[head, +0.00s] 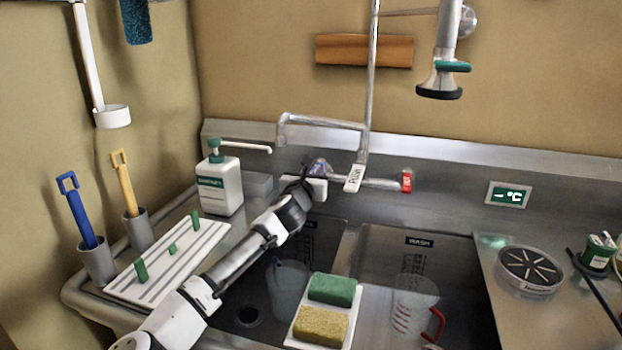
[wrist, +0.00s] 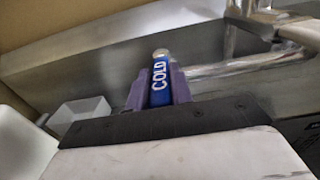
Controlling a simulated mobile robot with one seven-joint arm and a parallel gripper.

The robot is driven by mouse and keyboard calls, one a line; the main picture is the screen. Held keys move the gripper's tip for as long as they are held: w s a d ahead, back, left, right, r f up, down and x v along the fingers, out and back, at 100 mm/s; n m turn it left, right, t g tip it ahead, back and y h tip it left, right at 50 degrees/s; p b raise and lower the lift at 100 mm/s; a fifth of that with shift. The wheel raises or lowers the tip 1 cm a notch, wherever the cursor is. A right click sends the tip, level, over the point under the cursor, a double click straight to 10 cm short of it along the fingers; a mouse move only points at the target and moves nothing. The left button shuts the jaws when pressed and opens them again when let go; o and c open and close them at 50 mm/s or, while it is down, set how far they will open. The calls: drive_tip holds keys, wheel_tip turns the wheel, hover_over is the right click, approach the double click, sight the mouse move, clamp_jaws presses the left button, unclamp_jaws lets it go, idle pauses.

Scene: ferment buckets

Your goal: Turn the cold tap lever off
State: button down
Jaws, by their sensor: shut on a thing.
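The cold tap lever (wrist: 160,80) is blue with white "COLD" lettering and shows in the wrist view between the two purple fingers of my gripper (wrist: 159,88). The fingers are shut on the lever from both sides. In the head view my gripper (head: 317,170) is at the left end of the tap body, and it hides the cold lever there. The red hot lever (head: 407,181) is at the right end of the tap body (head: 380,184). The spout (head: 320,121) rises above and swings left.
Below my arm are two sink basins, with a white tray (head: 298,338) holding a green sponge (head: 332,289) and a yellow sponge (head: 321,325). A measuring jug (head: 412,308) stands in the right basin. A soap bottle (head: 220,185) stands left of the tap. A spray head (head: 440,84) hangs upper right.

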drive_tip(key=shift+d, duration=0.1)
drive_tip(key=c, duration=1.2)
unclamp_jaws()
drive_tip(key=shift+c, duration=0.2)
drive_tip(key=shift+s+a, duration=0.2)
drive_tip(key=shift+s, duration=0.3)
drive_tip(key=b+v, duration=0.3)
drive_tip(key=v, duration=0.9)
drive_tip(key=shift+s, duration=0.4)
drive_tip(key=shift+a, duration=0.1)
